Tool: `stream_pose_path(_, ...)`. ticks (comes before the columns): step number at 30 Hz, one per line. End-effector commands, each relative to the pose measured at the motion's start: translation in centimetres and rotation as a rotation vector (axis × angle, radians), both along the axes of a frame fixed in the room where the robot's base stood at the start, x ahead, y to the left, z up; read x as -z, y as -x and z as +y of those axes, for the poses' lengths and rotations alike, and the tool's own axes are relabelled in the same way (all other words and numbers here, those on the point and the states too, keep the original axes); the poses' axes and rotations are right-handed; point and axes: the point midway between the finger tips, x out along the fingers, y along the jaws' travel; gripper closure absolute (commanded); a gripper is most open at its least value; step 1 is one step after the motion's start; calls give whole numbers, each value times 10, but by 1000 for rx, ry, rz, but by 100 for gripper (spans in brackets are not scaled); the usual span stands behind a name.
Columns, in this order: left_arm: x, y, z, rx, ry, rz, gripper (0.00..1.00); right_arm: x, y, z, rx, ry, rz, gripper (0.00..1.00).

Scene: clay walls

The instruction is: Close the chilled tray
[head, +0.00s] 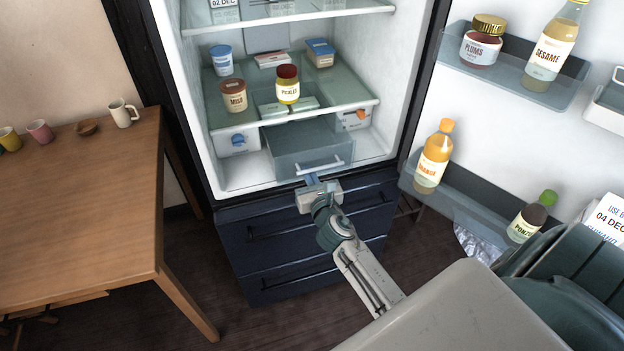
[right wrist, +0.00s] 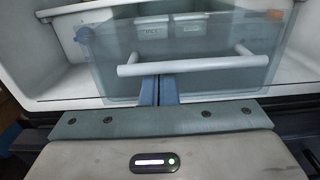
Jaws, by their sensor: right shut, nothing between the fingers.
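The chilled tray (head: 300,163) is a see-through grey-blue drawer low in the open fridge. In the head view it stands forward of the bins beside it, so it looks partly pulled out. Its pale bar handle (head: 318,165) runs across the front, and the handle also shows large in the right wrist view (right wrist: 190,65). My right gripper (head: 312,181) is shut and empty just in front of the tray, at about handle height. In the right wrist view its fingers (right wrist: 159,88) point at the tray front just below the handle; I cannot tell whether they touch. My left gripper is not in view.
The fridge door stands open at right, with bottles such as the orange-capped one (head: 433,157) on its shelves. A glass shelf (head: 330,97) with jars and tubs is above the tray. Dark drawers (head: 300,225) are below. A wooden table (head: 80,200) stands at left.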

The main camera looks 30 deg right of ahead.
Motion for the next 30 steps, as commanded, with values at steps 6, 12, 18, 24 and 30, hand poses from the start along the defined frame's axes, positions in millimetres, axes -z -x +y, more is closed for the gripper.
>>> stream_pose_path(6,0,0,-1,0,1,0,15,0,0,0,0,0,0,100)
stream_pose_path(12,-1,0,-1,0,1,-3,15,0,-6,-1,0,0,1,100)
stream_pose_path(18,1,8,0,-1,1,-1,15,-2,-33,-8,1,1,-1,100)
stream_pose_path(24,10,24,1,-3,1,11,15,-1,-78,-19,1,1,-1,100)
stream_pose_path(30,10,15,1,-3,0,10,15,0,-121,-29,0,1,-2,100)
